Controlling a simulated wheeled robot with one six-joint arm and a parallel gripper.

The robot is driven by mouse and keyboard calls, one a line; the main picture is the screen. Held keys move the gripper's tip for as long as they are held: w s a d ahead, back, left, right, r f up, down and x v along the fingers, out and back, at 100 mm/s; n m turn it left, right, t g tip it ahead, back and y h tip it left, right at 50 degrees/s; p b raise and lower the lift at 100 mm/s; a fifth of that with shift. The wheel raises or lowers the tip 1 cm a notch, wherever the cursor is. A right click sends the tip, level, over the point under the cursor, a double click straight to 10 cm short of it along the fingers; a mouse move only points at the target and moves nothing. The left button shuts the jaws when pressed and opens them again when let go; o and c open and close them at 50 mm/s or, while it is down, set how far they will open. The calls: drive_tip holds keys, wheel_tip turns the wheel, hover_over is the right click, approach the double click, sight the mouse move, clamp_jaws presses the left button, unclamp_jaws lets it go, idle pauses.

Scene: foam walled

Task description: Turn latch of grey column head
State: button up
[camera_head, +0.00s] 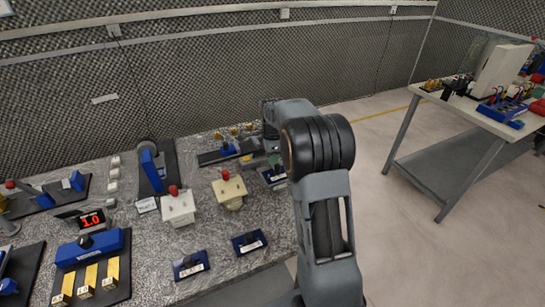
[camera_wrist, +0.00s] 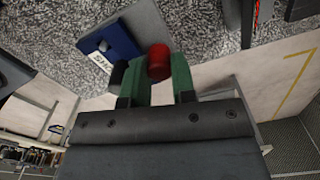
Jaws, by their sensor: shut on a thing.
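My gripper (camera_wrist: 157,66) shows in the wrist view with two green fingers, one on each side of a red round-ended piece (camera_wrist: 158,60). It is shut on this red piece. A black rounded part (camera_wrist: 118,73) shows between the block and the left finger. In the head view my arm reaches to the table's right end, by a small dark blue block (camera_head: 273,178). The arm hides much there. I cannot make out a grey column head.
The speckled table (camera_head: 235,276) carries a white box with a red knob (camera_head: 179,208), a cream box with a red knob (camera_head: 229,191), blue labelled blocks (camera_head: 250,242) and a red-lit display (camera_head: 92,220). A foam wall (camera_head: 200,80) stands behind. A second table (camera_head: 465,118) stands right, beyond open floor.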

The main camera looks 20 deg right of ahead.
drive_tip(key=n+p, duration=0.1)
drive_tip(key=n, duration=0.3)
drive_tip(key=shift+n, duration=0.4)
drive_tip(key=n, duration=0.4)
drive_tip(key=shift+w+n+p, duration=0.1)
drive_tip(key=shift+n+p, duration=0.2)
drive_tip(key=n, duration=0.4)
drive_tip(key=shift+a+n+p, duration=0.1)
drive_tip(key=shift+n+p, duration=0.25)
drive_tip(key=shift+n, duration=1.75)
drive_tip(key=shift+w+n, duration=0.1)
drive_tip(key=shift+n, duration=0.2)
drive_tip(key=o, duration=0.6)
drive_tip(key=shift+o, duration=0.2)
wheel_tip(320, 180, up, 14)
